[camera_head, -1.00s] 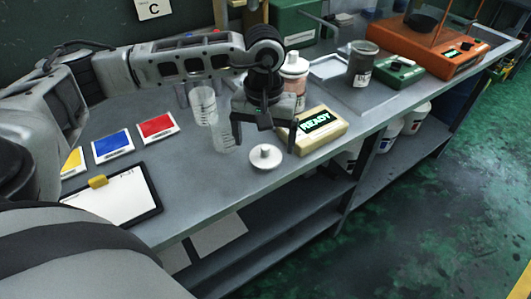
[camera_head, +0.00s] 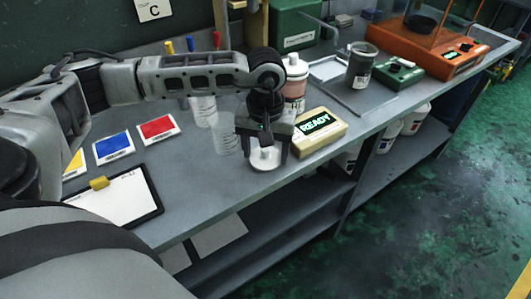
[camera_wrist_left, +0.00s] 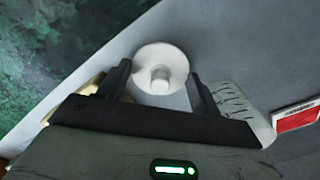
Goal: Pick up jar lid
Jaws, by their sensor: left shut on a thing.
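The jar lid is a white disc with a round knob (camera_head: 265,161), low at the near edge of the bench. My left gripper (camera_head: 265,155) is directly over it, fingers pointing down on either side. In the left wrist view the lid (camera_wrist_left: 160,66) lies between the two fingertips (camera_wrist_left: 160,80), with its knob facing the camera. The gripper is shut on the lid. Whether the lid is clear of the bench top cannot be told. My right gripper is not in view.
A cream timer reading READY (camera_head: 319,132) stands close right of the gripper. A clear beaker (camera_head: 224,140) stands close left. A white-capped jar (camera_head: 294,82) is behind. Colour cards (camera_head: 157,129) and a clipboard (camera_head: 115,200) lie left. The bench edge is near.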

